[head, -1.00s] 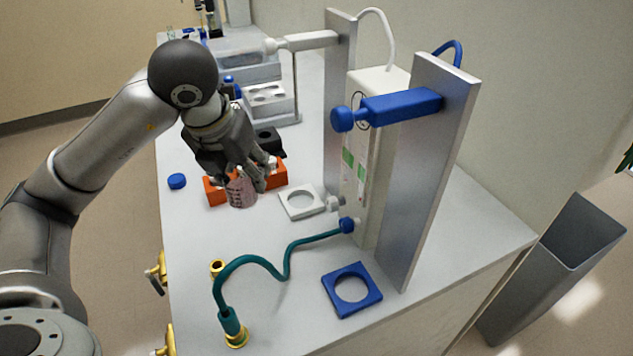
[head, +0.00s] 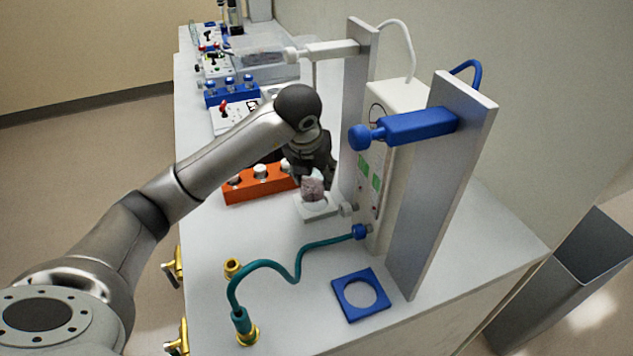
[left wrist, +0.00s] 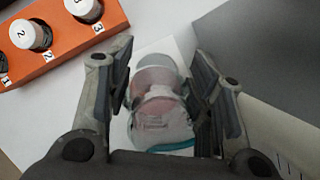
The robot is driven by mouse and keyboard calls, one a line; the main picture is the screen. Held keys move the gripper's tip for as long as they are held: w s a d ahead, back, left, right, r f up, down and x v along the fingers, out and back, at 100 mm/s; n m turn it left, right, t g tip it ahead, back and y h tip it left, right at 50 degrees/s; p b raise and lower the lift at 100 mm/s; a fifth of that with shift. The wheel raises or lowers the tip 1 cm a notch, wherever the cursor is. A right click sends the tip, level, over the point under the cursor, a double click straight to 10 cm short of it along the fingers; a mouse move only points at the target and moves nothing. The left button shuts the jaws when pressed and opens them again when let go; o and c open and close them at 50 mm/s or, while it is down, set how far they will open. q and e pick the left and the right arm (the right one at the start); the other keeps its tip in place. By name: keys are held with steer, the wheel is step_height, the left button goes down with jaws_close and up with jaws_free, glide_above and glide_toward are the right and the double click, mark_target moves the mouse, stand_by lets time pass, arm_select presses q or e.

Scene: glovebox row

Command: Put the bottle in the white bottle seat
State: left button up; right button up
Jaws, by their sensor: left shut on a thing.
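The bottle (head: 313,189), clear with pinkish contents, is in my left gripper (head: 312,178), whose fingers are shut on it. It is directly over the white bottle seat (head: 320,211), at the foot of the grey upright. Its lower end covers the seat's hole in the head view, so I cannot tell whether it is in the hole or just above. In the left wrist view the bottle (left wrist: 158,105) is between the two fingers (left wrist: 165,90). My right gripper is not in view.
An orange rack (head: 260,184) with white-capped vials is just left of the seat. A blue square seat (head: 361,294) lies in front. A teal hose (head: 290,275) crosses the bench to the white device (head: 378,185). Blue (head: 408,128) and white (head: 330,48) plungers jut from the uprights.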

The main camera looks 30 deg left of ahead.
mark_target(317, 185)
arm_select(q)
steer(key=x, duration=0.2)
steer(key=p+x, duration=0.1)
steer(key=shift+s+d+f, duration=0.15)
steer(key=shift+d, duration=0.15)
steer(key=shift+f, duration=0.45)
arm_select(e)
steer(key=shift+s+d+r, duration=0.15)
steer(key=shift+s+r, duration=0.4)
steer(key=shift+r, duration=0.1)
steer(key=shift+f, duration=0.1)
arm_select(q)
steer(key=o, duration=0.6)
steer(key=shift+f, duration=0.2)
steer(key=o, duration=0.5)
steer(key=shift+r, duration=0.15)
